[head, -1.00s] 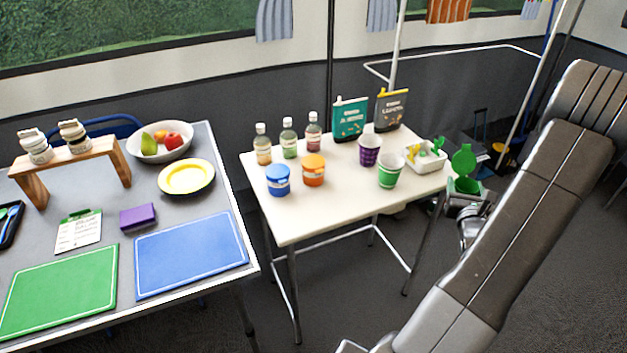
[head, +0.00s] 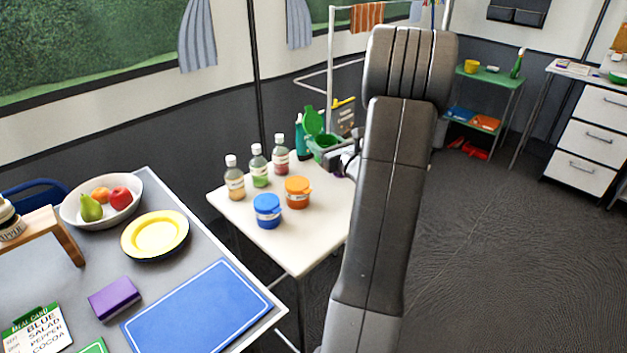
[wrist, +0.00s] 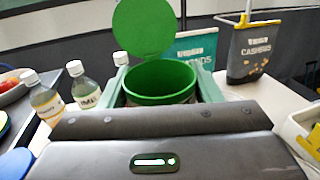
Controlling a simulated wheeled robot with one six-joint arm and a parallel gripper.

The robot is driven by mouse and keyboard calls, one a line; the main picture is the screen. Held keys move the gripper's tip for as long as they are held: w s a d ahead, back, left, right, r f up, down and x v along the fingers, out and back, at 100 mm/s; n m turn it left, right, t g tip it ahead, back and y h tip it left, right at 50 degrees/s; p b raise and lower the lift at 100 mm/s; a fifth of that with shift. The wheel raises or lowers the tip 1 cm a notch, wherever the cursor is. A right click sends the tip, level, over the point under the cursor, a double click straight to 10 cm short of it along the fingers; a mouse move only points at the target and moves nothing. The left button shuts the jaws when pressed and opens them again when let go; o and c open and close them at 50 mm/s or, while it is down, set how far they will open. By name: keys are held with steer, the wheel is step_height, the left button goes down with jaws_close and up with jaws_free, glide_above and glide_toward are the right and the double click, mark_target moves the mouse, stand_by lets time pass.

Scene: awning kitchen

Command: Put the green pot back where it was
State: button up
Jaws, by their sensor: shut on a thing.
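The green pot (head: 325,148) has its round green lid (head: 313,121) flipped up, and it is held over the back right of the cream table (head: 297,247). My gripper (head: 333,156) is shut on it, partly hidden by my arm. In the wrist view the pot (wrist: 161,84) is upright between the two fingers, its mouth open and the raised lid (wrist: 143,27) behind it. A blue-lidded pot (head: 267,211) and an orange-lidded pot (head: 297,192) stand on the table. I cannot tell whether the green pot touches the tabletop.
Several bottles (head: 257,165) stand left of the green pot. A white container (wrist: 305,130) is at the wrist view's right edge. My arm hides the cream table's right part. The cream table's front is clear.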

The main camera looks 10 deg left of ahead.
steer(key=f, duration=0.4)
steer(key=f+b, duration=0.1)
steer(key=f, duration=0.4)
steer(key=shift+a+f, duration=0.2)
steer(key=shift+f, duration=0.05)
steer(key=shift+f+b, duration=0.15)
steer(key=shift+b, duration=0.25)
steer(key=o, duration=0.6)
steer(key=shift+f, duration=0.1)
steer(key=shift+o, duration=0.9)
steer(key=shift+r, duration=0.3)
steer(key=v, duration=1.2)
steer(key=shift+d, duration=0.1)
